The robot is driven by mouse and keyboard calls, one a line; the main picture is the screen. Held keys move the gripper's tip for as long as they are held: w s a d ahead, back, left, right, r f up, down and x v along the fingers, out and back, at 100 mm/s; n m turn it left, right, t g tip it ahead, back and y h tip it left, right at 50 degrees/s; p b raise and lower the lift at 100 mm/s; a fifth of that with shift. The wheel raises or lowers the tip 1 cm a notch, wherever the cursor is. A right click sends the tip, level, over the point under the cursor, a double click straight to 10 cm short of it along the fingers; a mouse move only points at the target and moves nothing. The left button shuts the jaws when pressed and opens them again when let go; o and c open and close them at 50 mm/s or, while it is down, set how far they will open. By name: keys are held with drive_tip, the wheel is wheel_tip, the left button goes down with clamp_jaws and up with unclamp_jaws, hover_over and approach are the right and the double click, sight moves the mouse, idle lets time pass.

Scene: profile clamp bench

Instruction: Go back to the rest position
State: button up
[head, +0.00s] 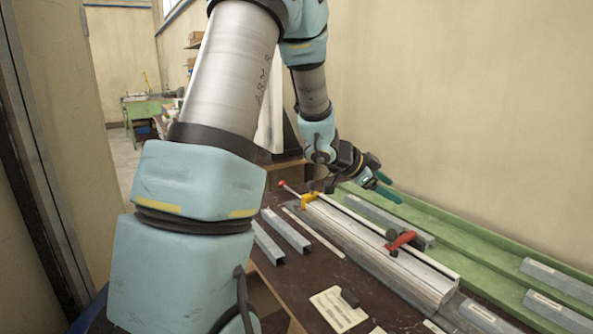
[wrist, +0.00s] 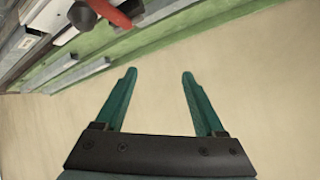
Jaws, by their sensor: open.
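My gripper (head: 384,187) is above the back of the bench in the head view, near the green ledge along the wall. In the wrist view its two teal fingers (wrist: 158,88) are spread wide, with nothing between them but the plain wall behind. A long metal profile block (head: 375,250) lies on the bench. A yellow clamp (head: 309,197) sits at its far end and a red clamp handle (head: 400,241) lies along its middle. A red part also shows at the top of the wrist view (wrist: 112,11). My gripper touches none of these.
Short grey profiles (head: 287,231) lie left of the block. Other profiles (head: 560,281) lie on the green ledge (head: 450,232). The beige wall (head: 460,90) stands close behind the ledge.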

drive_tip(key=a+f+n+t+y+b, duration=0.2)
drive_tip(key=a+f+n+y, duration=0.3)
drive_tip(key=a, duration=0.6)
drive_tip(key=a+f+n+t+y+b, duration=0.15)
drive_tip(key=a+n+y, duration=0.35)
drive_tip(key=a, duration=0.6)
drive_tip(key=s+a+f+n+g+b, duration=0.1)
drive_tip(key=s+a+f+n+g, duration=0.1)
drive_tip(key=s, duration=0.6)
drive_tip(key=s+a+f+n+g+b, duration=0.1)
drive_tip(key=s+a+f+n+g, duration=0.2)
drive_tip(key=s+a+n, duration=0.2)
drive_tip(key=s, duration=0.2)
drive_tip(key=shift+s, duration=0.4)
